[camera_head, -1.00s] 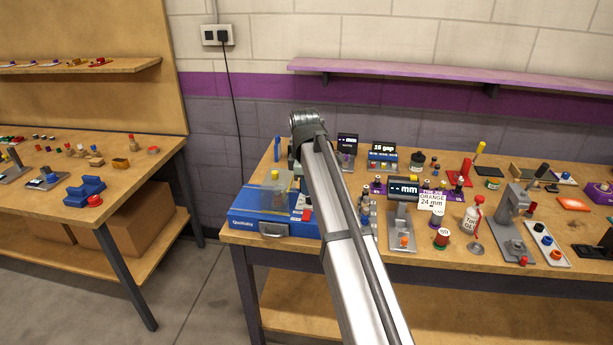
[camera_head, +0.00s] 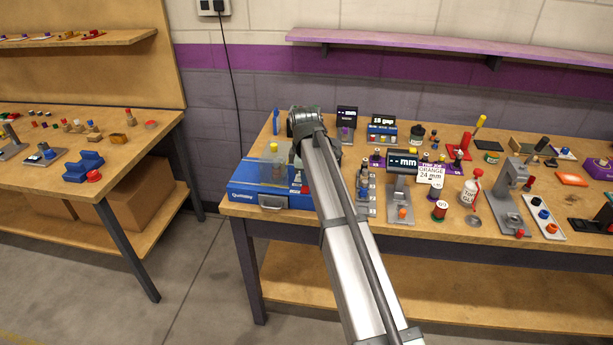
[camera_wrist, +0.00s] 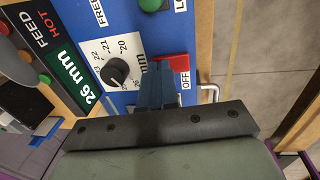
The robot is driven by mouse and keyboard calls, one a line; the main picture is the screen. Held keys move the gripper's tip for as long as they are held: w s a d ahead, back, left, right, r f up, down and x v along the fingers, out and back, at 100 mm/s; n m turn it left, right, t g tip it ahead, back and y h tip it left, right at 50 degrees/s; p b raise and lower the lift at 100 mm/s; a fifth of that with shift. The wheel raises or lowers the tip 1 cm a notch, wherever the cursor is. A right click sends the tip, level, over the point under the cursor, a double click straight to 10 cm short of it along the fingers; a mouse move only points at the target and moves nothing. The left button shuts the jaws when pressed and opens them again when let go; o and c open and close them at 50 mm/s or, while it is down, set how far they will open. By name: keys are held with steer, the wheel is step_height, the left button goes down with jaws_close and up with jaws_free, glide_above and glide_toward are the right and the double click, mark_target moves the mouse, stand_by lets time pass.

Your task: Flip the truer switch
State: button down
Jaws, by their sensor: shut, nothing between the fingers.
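The blue truer (camera_head: 240,193) stands at the left end of the workbench. In the wrist view its blue panel (camera_wrist: 128,98) carries a black dial (camera_wrist: 114,71) on a white scale and a red switch (camera_wrist: 176,62) beside an OFF label (camera_wrist: 186,83). My gripper (camera_wrist: 157,72) is shut and empty. Its fingertips are right beside the red switch, on the dial side; I cannot tell whether they touch. In the head view my arm covers part of the truer and hides my fingertips.
A green button (camera_wrist: 150,4) and a 26 mm display (camera_wrist: 74,79) flank the panel. A metal handle (camera_wrist: 211,92) sticks out past the switch. Gauges, spools and a purple rack (camera_head: 378,160) crowd the bench to the right. Open floor (camera_head: 205,280) lies to the left.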

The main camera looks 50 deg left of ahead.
steer(key=shift+w+a+f, duration=0.25)
steer(key=shift+w+f, duration=0.05)
steer(key=shift+f, duration=0.35)
steer(key=shift+s+d, duration=0.1)
steer(key=shift+d, duration=0.05)
steer(key=shift+s+d, duration=0.5)
step_height(320, 180, up, 14)
steer(key=w+a, duration=0.2)
steer(key=w+d+r, duration=0.1)
steer(key=w+d, duration=0.3)
steer(key=w, duration=0.1)
steer(key=shift+s+g+y, duration=0.8)
steer(key=shift+s+g, duration=0.8)
steer(key=shift+s, duration=0.75)
steer(key=x, duration=0.8)
steer(key=w+x, duration=0.1)
steer(key=x, duration=0.3)
steer(key=shift+d+f, duration=0.3)
steer(key=shift+f, duration=0.45)
